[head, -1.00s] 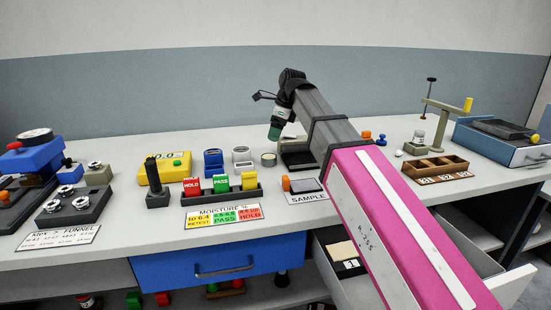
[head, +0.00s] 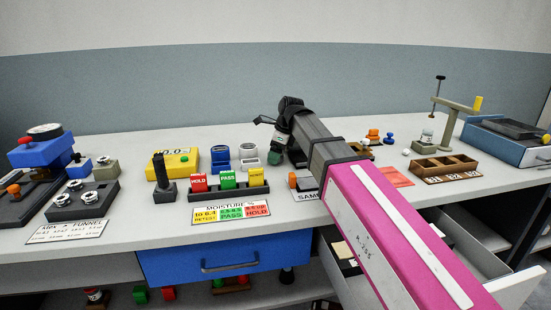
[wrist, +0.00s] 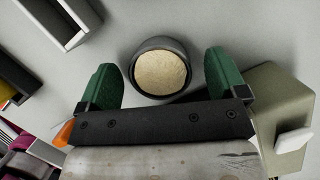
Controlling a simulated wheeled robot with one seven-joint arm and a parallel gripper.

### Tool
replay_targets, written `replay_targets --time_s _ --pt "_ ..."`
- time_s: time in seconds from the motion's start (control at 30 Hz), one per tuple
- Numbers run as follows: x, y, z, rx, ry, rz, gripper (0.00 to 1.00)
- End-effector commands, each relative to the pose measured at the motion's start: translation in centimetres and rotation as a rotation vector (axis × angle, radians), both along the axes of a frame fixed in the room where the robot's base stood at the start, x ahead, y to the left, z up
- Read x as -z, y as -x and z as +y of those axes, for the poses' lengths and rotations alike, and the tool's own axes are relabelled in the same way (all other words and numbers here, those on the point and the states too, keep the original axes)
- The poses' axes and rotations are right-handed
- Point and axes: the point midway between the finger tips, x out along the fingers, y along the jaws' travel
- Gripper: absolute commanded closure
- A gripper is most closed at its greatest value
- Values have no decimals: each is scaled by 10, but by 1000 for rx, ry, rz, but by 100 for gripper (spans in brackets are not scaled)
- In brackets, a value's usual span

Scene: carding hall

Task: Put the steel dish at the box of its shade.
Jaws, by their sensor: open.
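The steel dish (wrist: 160,70) is round and dark grey, filled with pale beige material. In the wrist view it stands on the bench between the two green fingers of my gripper (wrist: 164,80), with a small gap visible on each side. My gripper is open. In the head view my wrist and gripper (head: 277,152) hang over the bench, and the dish and fingertips are hidden or too dark to tell apart.
In the wrist view a khaki block (wrist: 278,108) is close to the right finger. A tray of red, green and yellow blocks (head: 228,190) stands in front of the boxes. A yellow device (head: 173,165) is further left. A wooden compartment tray (head: 447,168) is at right.

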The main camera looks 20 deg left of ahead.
Motion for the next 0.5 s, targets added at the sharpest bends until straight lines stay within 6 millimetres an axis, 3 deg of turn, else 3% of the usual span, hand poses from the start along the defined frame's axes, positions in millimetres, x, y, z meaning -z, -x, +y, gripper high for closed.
replay_targets --time_s 0.27,0.3,0.43,0.47,0.5 --pt "6 0 2 0 0 0 9" --pt "6 0 2 0 0 0 16" --pt "6 0 2 0 0 0 58" --pt "6 0 2 0 0 0 66" --pt "6 0 2 0 0 0 65"
